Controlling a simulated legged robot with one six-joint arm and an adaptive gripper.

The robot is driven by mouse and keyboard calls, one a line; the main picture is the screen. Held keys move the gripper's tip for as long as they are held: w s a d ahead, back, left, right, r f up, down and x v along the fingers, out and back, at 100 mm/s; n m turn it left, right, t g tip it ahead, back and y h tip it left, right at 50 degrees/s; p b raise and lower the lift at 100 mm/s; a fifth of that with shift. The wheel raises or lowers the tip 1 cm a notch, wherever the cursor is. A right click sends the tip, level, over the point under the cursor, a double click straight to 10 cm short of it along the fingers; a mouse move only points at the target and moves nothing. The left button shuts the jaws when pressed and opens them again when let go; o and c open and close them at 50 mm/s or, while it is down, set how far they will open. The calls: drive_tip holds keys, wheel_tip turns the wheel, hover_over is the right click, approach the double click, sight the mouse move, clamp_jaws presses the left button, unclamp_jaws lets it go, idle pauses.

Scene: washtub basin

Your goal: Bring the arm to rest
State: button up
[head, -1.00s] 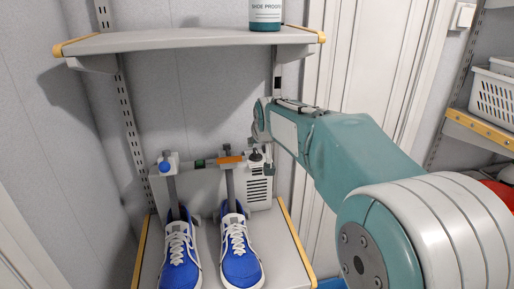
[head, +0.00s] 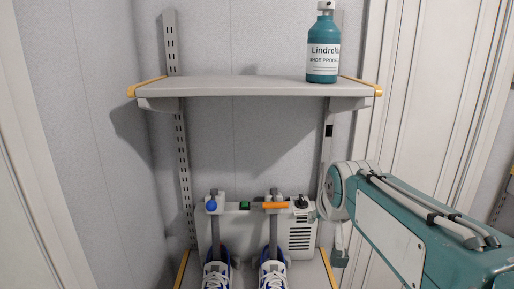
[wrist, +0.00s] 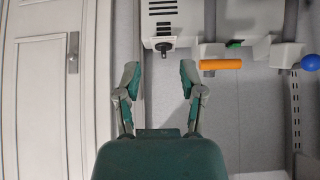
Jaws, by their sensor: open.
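My arm comes in from the right of the head view, its teal link reaching toward the shelf unit. My gripper is mostly hidden behind my wrist there. In the wrist view my gripper (wrist: 160,77) has its two fingers spread apart, with nothing between them. Past the fingertips is the white shoe machine (head: 302,234) with a black knob (wrist: 164,46), an orange handle (wrist: 221,64) and a blue ball knob (wrist: 311,62). The fingers look apart from all of these.
Two blue-and-white shoes (head: 216,275) (head: 272,275) sit on the machine's posts, cut off by the lower edge. An upper shelf (head: 230,88) holds a teal bottle (head: 323,60). A white door (head: 425,80) stands at the right, behind my arm.

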drive_tip(key=s+f+g, duration=0.1)
drive_tip(key=s+f, duration=0.3)
drive_tip(key=s, duration=0.6)
drive_tip(key=s+f+g, duration=0.1)
drive_tip(key=s+f, duration=0.3)
drive_tip(key=s, duration=0.7)
drive_tip(key=shift+s+f, duration=0.3)
drive_tip(key=shift+f, duration=0.05)
